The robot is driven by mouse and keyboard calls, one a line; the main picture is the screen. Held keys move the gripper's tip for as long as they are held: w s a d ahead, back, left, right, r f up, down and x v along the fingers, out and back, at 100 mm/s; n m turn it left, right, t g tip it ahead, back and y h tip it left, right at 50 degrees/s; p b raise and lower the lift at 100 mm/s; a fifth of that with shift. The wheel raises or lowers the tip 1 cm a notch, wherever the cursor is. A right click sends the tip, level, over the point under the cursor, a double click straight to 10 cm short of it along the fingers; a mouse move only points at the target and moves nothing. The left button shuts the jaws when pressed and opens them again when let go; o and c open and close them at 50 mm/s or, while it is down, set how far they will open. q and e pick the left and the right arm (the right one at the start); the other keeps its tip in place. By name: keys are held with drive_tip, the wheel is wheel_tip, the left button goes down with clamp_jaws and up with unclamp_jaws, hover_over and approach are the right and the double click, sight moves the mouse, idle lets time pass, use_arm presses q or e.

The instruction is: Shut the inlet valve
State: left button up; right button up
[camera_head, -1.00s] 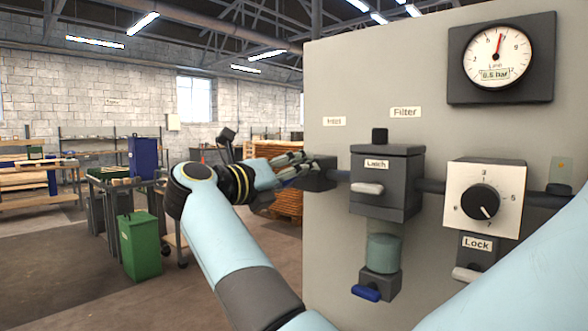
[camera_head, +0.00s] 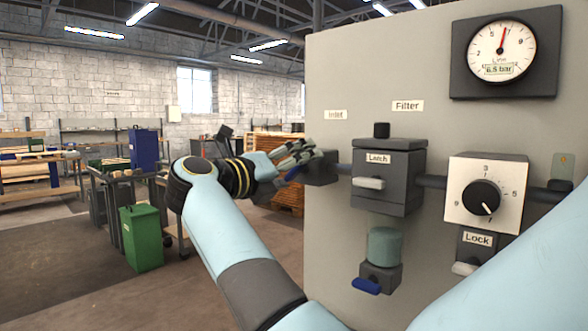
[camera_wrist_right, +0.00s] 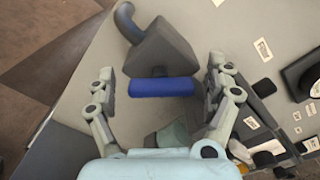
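The inlet valve (camera_head: 322,168) is a dark block on the left edge of the grey panel, below the small "Inlet" label. Its blue handle (camera_wrist_right: 161,87) lies crosswise in the right wrist view, in front of the dark valve body (camera_wrist_right: 160,57). My right gripper (camera_head: 298,156) is beside the valve in the head view. In the right wrist view, my right gripper (camera_wrist_right: 162,84) is open. Its fingers stand on either side of the blue handle, with gaps at both ends. My left gripper is not in view.
Right of the valve are the filter unit (camera_head: 388,178) with a latch, a blue-handled drain (camera_head: 380,278) below it, a dial (camera_head: 484,197) and a gauge (camera_head: 500,50) reading 6.5 bar. A green bin (camera_head: 141,238) stands on the floor at left.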

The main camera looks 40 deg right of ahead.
drive_tip(key=shift+r, duration=0.1)
wheel_tip(320, 180, up, 10)
drive_tip(key=shift+f, duration=0.1)
idle(0.4)
drive_tip(key=shift+f, duration=0.1)
idle(0.4)
